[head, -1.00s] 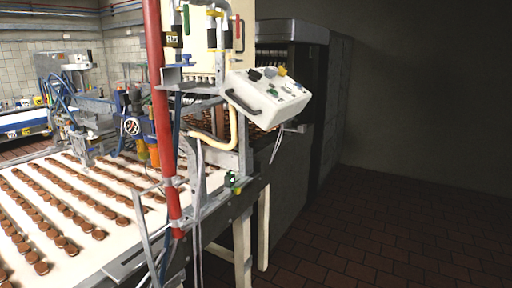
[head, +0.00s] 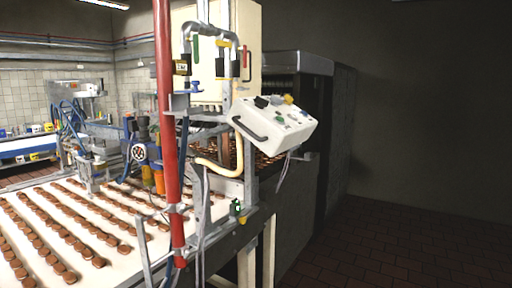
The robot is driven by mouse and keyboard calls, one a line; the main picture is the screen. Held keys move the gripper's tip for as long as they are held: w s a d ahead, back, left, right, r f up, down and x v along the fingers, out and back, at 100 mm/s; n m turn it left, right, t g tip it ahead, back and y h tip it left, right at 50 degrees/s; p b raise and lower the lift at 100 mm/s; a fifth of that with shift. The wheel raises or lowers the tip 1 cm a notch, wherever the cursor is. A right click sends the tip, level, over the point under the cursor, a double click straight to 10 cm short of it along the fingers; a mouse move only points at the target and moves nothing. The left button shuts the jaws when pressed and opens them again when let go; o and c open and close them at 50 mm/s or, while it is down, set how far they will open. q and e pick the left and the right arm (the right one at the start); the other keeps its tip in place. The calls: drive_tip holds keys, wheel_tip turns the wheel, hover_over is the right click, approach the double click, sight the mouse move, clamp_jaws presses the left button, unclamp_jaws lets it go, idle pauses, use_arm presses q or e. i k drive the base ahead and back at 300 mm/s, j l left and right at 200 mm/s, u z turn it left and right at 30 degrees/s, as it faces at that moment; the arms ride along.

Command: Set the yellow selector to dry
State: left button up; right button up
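A white control box (head: 272,124) with a sloped top hangs at the right end of the conveyor frame in the head view. A yellow selector (head: 289,99) sits at the upper edge of its panel. A black knob (head: 262,101) and small green and dark controls are beside it. The labels and the selector's setting are too small to read. A dark handle (head: 249,129) is on the box's left side. Neither of my grippers shows in this view.
A white conveyor (head: 106,263) with rows of brown biscuits fills the lower left. A red post (head: 168,140) and grey pipework stand before the box's left. A dark machine (head: 312,150) is behind it. The brick-tiled floor (head: 400,240) at right is clear.

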sight(289, 100)
drive_tip(key=i+l+u, duration=0.2)
drive_tip(key=u, duration=0.25)
drive_tip(key=i+l+u, duration=0.15)
drive_tip(key=l+u, duration=0.2)
drive_tip(key=u, duration=0.15)
drive_tip(key=i+l, duration=0.15)
drive_tip(key=l, duration=0.25)
drive_tip(key=i+l+u, duration=0.1)
drive_tip(key=l, duration=0.35)
drive_tip(key=i+l, duration=0.2)
drive_tip(key=l, duration=0.2)
drive_tip(key=i+l+u, duration=0.1)
drive_tip(key=l, duration=0.35)
drive_tip(key=i+l, duration=0.15)
drive_tip(key=l, duration=0.3)
drive_tip(key=i+l+u, duration=0.1)
drive_tip(key=l, duration=0.3)
drive_tip(key=i+l, duration=0.1)
drive_tip(key=l, duration=0.35)
drive_tip(key=u, duration=0.05)
